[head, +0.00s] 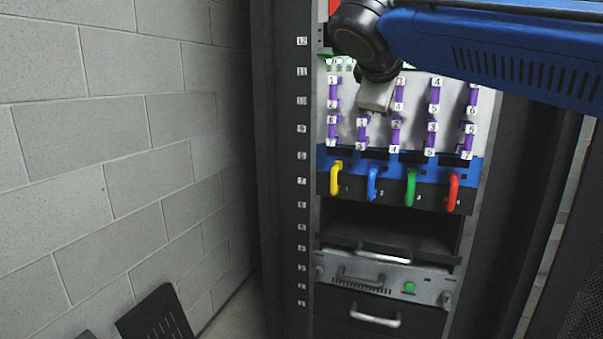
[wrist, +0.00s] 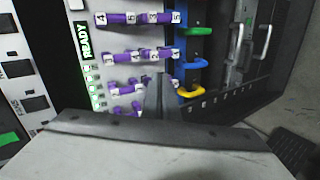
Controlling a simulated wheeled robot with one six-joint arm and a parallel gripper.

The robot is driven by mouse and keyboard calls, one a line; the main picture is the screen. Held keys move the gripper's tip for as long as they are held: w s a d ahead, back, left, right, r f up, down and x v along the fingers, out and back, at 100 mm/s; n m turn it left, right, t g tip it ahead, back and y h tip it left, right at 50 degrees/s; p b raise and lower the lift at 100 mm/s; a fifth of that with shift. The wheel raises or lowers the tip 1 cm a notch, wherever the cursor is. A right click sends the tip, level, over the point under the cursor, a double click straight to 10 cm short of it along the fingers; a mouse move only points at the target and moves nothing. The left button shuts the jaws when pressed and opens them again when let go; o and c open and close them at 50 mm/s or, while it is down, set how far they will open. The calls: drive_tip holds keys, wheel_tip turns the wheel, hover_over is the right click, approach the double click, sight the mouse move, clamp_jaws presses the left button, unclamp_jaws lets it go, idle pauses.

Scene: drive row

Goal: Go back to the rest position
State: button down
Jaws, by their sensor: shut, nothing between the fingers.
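My gripper (head: 366,112) is in front of the pale panel (head: 348,122) in the upper part of the rack, below my blue arm. In the wrist view my gripper (wrist: 160,88) shows as a narrow grey wedge, fingers together with nothing between them. Beyond it are purple bars with numbered white ends (wrist: 121,18). My arm hides part of the panel's top in the head view. Whether the fingertips touch the panel I cannot tell.
Below the panel, yellow (head: 336,178), blue (head: 372,183), green (head: 410,188) and red (head: 453,191) handles stick out. Under them are an open slot (head: 390,225) and a grey drawer (head: 385,281). A block wall (head: 110,130) stands at left.

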drive_tip(key=s+d+f+m+g+y, duration=0.1)
drive_tip(key=s+d+f+m, duration=0.15)
drive_tip(key=f, duration=0.45)
drive_tip(key=s+d+f+m+g, duration=0.1)
drive_tip(key=s+d+f+g, duration=0.1)
drive_tip(key=s+d+f, duration=0.35)
drive_tip(key=s+d+f+m+g+y, duration=0.1)
drive_tip(key=s+d+f, duration=0.1)
drive_tip(key=f, duration=0.6)
drive_tip(key=s+f+m+g+y, duration=0.1)
drive_tip(key=s+f+m, duration=0.2)
drive_tip(key=s+f, duration=0.4)
drive_tip(key=s+d+f+m+g+y, duration=0.1)
drive_tip(key=s+f+m, duration=0.3)
drive_tip(key=f, duration=1.1)
drive_tip(key=s, duration=0.3)
drive_tip(key=shift+s+d+f+g+y, duration=0.15)
drive_tip(key=shift+s+d+g+y, duration=0.15)
drive_tip(key=shift+s+y, duration=0.1)
